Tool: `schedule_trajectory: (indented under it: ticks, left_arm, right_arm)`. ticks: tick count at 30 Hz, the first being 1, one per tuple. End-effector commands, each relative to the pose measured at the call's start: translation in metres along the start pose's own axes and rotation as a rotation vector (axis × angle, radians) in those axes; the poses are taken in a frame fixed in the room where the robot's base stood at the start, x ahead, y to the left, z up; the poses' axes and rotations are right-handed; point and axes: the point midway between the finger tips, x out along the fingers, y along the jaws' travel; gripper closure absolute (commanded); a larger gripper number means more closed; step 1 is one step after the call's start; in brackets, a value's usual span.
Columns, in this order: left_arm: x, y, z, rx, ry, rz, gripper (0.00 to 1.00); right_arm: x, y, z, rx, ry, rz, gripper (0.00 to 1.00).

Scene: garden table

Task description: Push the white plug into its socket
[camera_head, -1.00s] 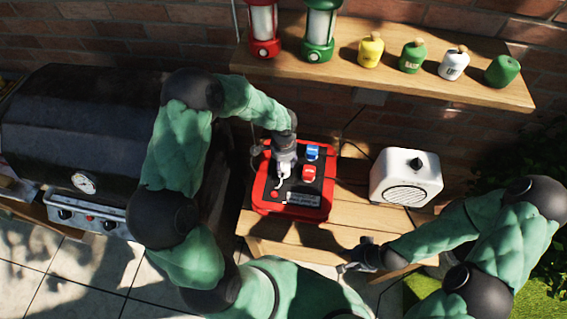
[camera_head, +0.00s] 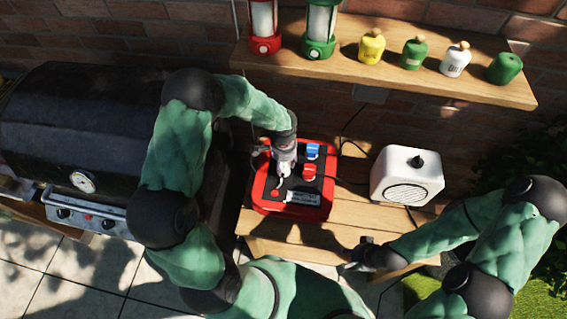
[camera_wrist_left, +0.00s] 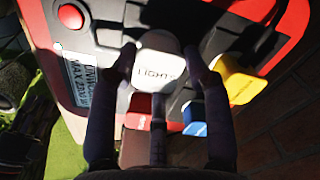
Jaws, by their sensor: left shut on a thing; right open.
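The white plug (camera_wrist_left: 158,60), lettered "LIGHTS", sits between the fingers of my left gripper (camera_wrist_left: 160,72) in the left wrist view. In the head view my left gripper (camera_head: 283,172) points down over the black top of a red-framed power box (camera_head: 262,196). The plug is right over the panel; its socket is hidden beneath it, and I cannot tell how far in it is. My right gripper (camera_head: 352,262) is open and empty in front of the table, apart from the box.
A red plug (camera_head: 309,172), a blue plug (camera_head: 313,151) and a yellow plug (camera_wrist_left: 237,79) stand in the box near the white one. A white heater-like unit (camera_head: 407,175) stands to the right. A grill (camera_head: 80,125) is at left; a shelf (camera_head: 400,70) hangs behind.

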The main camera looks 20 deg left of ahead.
Motion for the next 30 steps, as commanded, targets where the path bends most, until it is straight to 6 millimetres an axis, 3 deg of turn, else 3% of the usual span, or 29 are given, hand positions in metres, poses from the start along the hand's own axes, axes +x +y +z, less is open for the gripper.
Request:
schedule_trajectory:
  ticks: [1,2,4,5,23,30]
  left_arm:
    - [0.002,0.0,0.0,0.0,0.0,0.0,0.8]
    - [0.002,0.0,0.0,0.0,0.0,0.0,0.48]
    - [0.002,0.0,0.0,0.0,0.0,0.0,0.28]
    - [0.001,0.0,0.0,0.0,0.0,0.0,0.23]
    - [0.0,0.0,0.0,0.0,0.0,0.0,0.23]
    - [-0.014,0.001,0.001,0.0,-0.002,0.002,0.23]
  right_arm:
    - [0.002,0.001,0.001,0.0,-0.003,0.0,0.6]
    - [0.002,0.001,0.001,0.0,-0.003,0.0,0.6]
    - [0.002,0.0,0.001,0.0,-0.003,0.0,0.6]
    - [0.002,0.0,0.001,0.0,-0.003,0.0,0.6]
    - [0.0,0.0,0.0,-0.001,0.0,0.0,0.6]
    - [-0.018,-0.007,0.001,-0.001,0.0,0.0,0.6]
